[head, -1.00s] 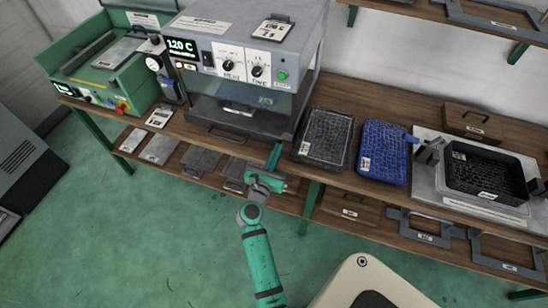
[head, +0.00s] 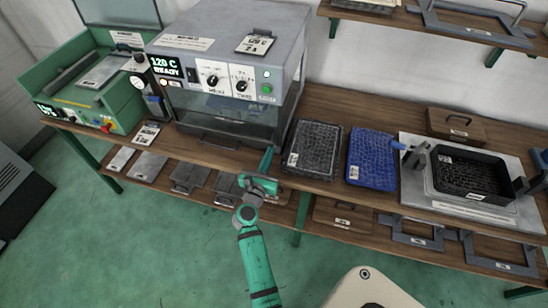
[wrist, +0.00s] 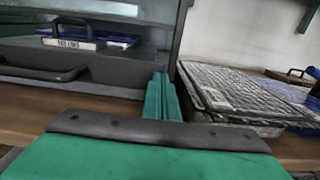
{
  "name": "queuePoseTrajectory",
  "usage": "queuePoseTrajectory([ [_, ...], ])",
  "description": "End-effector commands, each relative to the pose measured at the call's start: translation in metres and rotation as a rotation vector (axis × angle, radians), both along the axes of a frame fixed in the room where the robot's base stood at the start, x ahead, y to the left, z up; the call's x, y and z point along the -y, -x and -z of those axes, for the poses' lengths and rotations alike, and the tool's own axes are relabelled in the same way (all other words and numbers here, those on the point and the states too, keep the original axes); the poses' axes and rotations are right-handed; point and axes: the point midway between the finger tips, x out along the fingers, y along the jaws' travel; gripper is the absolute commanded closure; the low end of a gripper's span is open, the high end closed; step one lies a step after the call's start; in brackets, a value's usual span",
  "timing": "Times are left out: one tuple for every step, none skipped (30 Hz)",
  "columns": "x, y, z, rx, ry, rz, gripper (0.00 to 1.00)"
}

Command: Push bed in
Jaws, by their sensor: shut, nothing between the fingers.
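The grey heating machine (head: 215,75) stands on the bench, its display reading 120 C READY. Its bed front (head: 190,133), a dark bar with a handle, is low at the machine's front; the wrist view shows this bed front (wrist: 110,86) at left. How far the bed stands out is hard to tell. Behind the clear front, a labelled plate with a handle (wrist: 72,40) shows. My gripper (head: 267,160) is shut and empty at the bench's front edge, near the machine's right front corner. In the wrist view its green fingers (wrist: 162,92) point forward, right of the bed handle; contact is unclear.
A black textured tray (head: 313,148) and a blue one (head: 371,158) lie right of the machine, the black one close to my gripper. A black tray in a fixture (head: 470,174) is farther right. A green machine (head: 95,85) stands at left. Plates lie on the lower shelf.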

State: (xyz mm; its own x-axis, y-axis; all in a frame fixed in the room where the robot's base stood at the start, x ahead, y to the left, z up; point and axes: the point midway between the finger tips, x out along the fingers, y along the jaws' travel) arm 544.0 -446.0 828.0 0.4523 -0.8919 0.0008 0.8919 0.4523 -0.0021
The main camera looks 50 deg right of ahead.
Motion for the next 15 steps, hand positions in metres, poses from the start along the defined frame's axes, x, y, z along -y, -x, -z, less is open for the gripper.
queuePoseTrajectory([
  [0.003, -0.004, -0.002, 0.005, 0.001, -0.006, 1.0],
  [0.003, -0.004, -0.003, 0.005, 0.001, -0.006, 1.0],
  [0.003, -0.005, -0.003, 0.005, 0.002, -0.006, 1.0],
  [0.004, -0.005, -0.003, 0.006, 0.001, -0.006, 1.0],
  [0.004, -0.005, -0.003, 0.006, 0.001, -0.006, 1.0],
  [0.004, -0.005, -0.003, 0.006, 0.0, -0.006, 1.0],
  [0.004, -0.005, -0.003, 0.006, 0.0, -0.006, 1.0],
  [0.004, -0.004, -0.003, 0.006, 0.0, -0.006, 1.0],
  [0.003, -0.004, -0.002, 0.005, 0.001, -0.006, 1.0],
  [0.001, -0.003, -0.002, 0.004, 0.0, -0.006, 1.0],
  [0.0, -0.003, -0.002, 0.004, 0.0, -0.006, 1.0],
  [-0.003, -0.002, -0.002, 0.005, 0.001, -0.006, 1.0],
  [-0.007, -0.001, -0.002, 0.004, 0.0, -0.007, 1.0],
  [-0.01, 0.001, -0.002, 0.004, 0.0, -0.007, 1.0],
  [-0.016, 0.004, -0.002, 0.004, 0.0, -0.006, 1.0],
])
